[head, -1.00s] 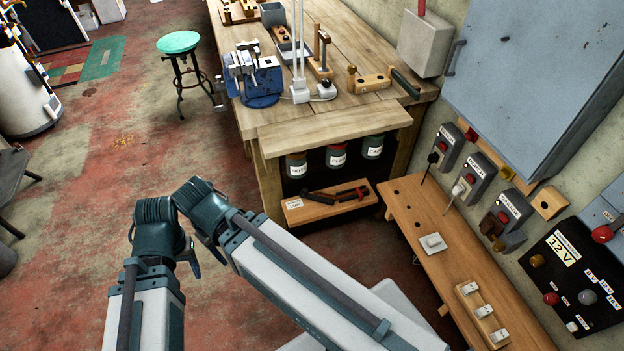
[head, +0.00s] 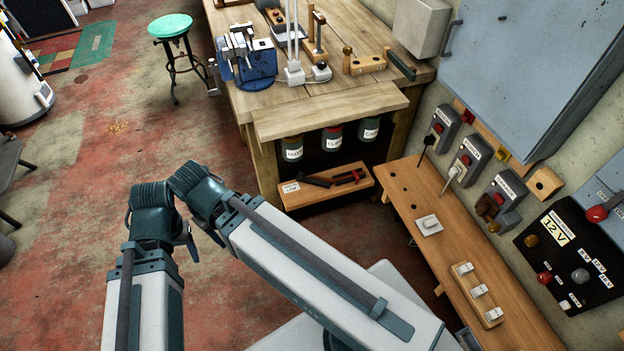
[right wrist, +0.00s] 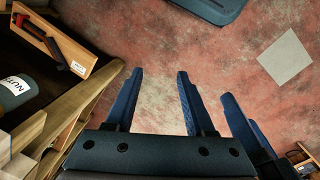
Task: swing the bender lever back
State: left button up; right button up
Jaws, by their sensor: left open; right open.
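On the bench stands a wooden block with a peg (head: 364,64) and a dark green bar (head: 400,66) at its right end. It may be the bender and its lever, but I cannot tell for sure. My left gripper (head: 189,241) hangs over the floor, well short of the bench, small and partly hidden by its wrist. In the right wrist view my right gripper (right wrist: 160,75) has its two blue fingers apart with nothing between them, over the floor. In the head view its fingers are mostly hidden.
A blue vise (head: 248,62) stands at the workbench's (head: 330,112) left end. Labelled jars (head: 332,138) hang beneath, above a low wooden tool shelf (head: 325,190). A stool (head: 170,28) stands at left. A low side bench (head: 455,250) runs along the right wall.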

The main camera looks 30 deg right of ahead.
jog(key=w+d+f+m+b, duration=0.1)
jog(key=f+b, duration=0.2)
jog(key=w+d+f+m+t+h+b, duration=0.1)
jog(key=w+d+f+b, duration=0.1)
jog(key=b, duration=0.1)
jog(key=w+d+f+m+b, duration=0.1)
jog(key=w+d+f+b, duration=0.1)
jog(key=f+b, duration=0.1)
jog(key=shift+w+f+t, duration=0.15)
jog(key=shift+f+t, duration=0.15)
jog(key=shift+c, duration=0.4)
jog(key=m+t+h+b, duration=0.75)
jog(key=m+b, duration=0.35)
jog(key=b, duration=2.1)
send_near(300, 176)
jog(key=a, duration=0.1)
jog(key=s+a, duration=0.1)
jog(key=r, duration=0.1)
jog(key=shift+s+a+g+h, duration=0.25)
jog(key=shift+a+g, duration=0.1)
jog(key=shift+a, duration=0.05)
jog(key=shift+w+d+f+b, duration=0.1)
jog(key=shift+w+d+b, duration=0.05)
jog(key=shift+d+b, duration=0.2)
jog(key=shift+w+d, duration=0.1)
jog(key=shift+d, duration=0.05)
